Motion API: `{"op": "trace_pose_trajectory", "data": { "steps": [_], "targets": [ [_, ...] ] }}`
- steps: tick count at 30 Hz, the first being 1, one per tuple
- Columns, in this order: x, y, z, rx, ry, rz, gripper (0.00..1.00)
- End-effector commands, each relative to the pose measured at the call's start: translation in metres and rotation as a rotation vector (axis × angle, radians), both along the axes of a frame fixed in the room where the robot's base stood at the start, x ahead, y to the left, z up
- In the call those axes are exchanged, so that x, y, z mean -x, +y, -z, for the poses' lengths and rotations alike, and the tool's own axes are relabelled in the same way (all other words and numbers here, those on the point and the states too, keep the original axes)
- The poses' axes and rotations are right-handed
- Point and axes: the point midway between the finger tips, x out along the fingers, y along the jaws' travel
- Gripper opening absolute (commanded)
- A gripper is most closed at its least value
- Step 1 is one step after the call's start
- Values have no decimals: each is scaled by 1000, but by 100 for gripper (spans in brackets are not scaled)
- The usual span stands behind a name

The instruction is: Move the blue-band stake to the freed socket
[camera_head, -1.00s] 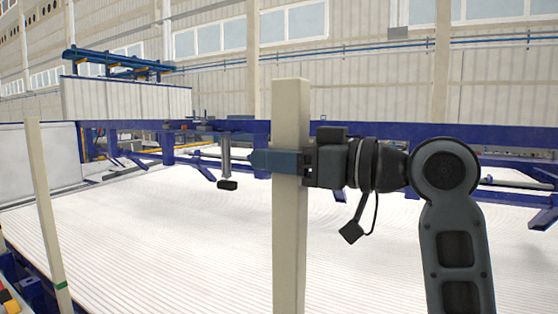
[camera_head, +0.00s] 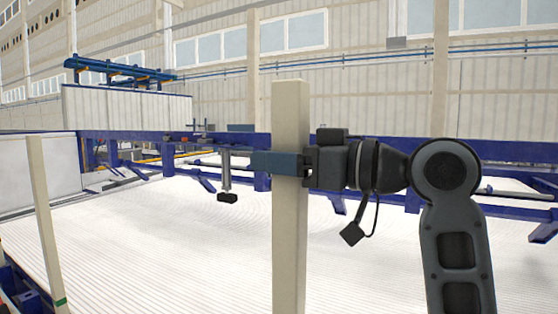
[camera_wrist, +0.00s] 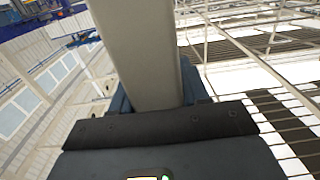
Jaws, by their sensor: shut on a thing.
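A tall beige stake (camera_head: 289,235) stands upright in the middle of the head view. My gripper (camera_head: 278,163) is shut on it from the right, with the blue-grey fingers around its upper part. The stake's lower end is out of frame and no coloured band shows on the part in view. In the wrist view the held stake (camera_wrist: 145,50) runs up between the fingers of my gripper (camera_wrist: 155,98). No socket can be made out in either view.
Another beige stake (camera_head: 46,225) with a green band stands at the left, leaning slightly in the picture. A broad layer of white pipes (camera_head: 150,235) spreads behind the held stake. Blue steel framework (camera_head: 400,148) crosses behind the pipes.

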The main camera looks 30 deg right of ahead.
Motion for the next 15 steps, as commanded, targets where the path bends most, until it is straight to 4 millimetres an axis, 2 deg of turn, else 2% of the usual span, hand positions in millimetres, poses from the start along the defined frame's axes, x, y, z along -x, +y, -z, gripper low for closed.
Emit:
{"op": "trace_pose_trajectory", "data": {
  "steps": [3,15],
  "targets": [
    [0,0,-14,-1,-4,0,0],
    [0,0,-45,0,-4,0,0]
  ]
}}
